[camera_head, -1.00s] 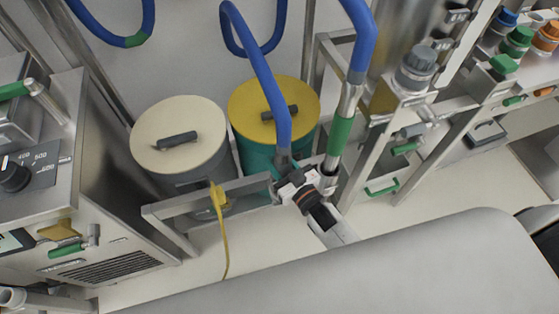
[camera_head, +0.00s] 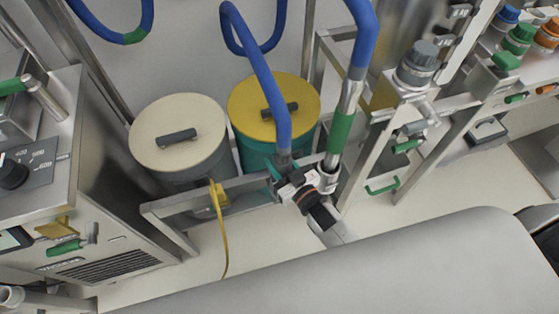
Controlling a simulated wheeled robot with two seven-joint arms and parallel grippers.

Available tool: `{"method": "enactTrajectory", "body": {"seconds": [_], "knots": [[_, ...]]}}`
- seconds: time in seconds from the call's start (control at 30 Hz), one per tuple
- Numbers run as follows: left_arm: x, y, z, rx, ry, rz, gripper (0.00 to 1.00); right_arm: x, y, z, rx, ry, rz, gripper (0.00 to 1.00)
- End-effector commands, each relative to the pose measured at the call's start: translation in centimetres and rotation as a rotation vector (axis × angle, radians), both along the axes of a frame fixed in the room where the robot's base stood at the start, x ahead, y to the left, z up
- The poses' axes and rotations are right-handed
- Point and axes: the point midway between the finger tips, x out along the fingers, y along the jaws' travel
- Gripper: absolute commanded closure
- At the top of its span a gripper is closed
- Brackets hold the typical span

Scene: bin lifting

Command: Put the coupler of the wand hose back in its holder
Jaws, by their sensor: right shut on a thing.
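My right gripper (camera_head: 290,178) is shut on the coupler at the right end of a metal rail (camera_head: 247,182). The gripper hides the coupler's lower end, and I cannot tell whether it sits in a holder. Just right of the gripper, a metal tube with a green sleeve (camera_head: 340,132), on a second blue hose (camera_head: 362,35), stands in a ring-like metal holder (camera_head: 327,180). My left gripper is out of view.
A cream-lidded bin (camera_head: 178,138) and a yellow-lidded bin (camera_head: 300,92) stand behind the rail. A yellow cord (camera_head: 225,240) hangs from the rail. A steel cabinet (camera_head: 105,200) is at left, and a frame with valves (camera_head: 415,70) at right. Pale floor (camera_head: 255,235) is clear in front.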

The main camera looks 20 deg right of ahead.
Motion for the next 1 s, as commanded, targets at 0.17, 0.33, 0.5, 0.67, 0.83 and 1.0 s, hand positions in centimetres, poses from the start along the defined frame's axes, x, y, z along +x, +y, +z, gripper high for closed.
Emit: {"method": "enactTrajectory", "body": {"seconds": [0.17, 0.33, 0.5, 0.67, 0.83, 1.0], "knots": [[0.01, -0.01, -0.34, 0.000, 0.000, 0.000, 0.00, 0.06, 0.03, -0.38, 0.001, -0.004, 0.000, 0.92], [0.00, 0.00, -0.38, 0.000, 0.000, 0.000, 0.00, 0.06, 0.03, -0.46, 0.001, -0.004, 0.000, 0.92], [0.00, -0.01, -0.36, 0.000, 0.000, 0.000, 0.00, 0.06, 0.03, -0.45, 0.001, -0.004, 0.000, 0.92], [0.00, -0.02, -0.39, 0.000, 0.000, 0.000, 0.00, 0.06, 0.03, -0.51, 0.001, -0.004, 0.000, 0.92], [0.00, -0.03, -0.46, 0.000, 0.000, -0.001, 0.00, 0.06, 0.03, -0.66, 0.001, -0.004, 0.000, 0.92], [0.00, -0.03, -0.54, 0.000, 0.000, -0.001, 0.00, 0.06, 0.03, -0.85, 0.002, -0.003, 0.000, 0.92]]}}
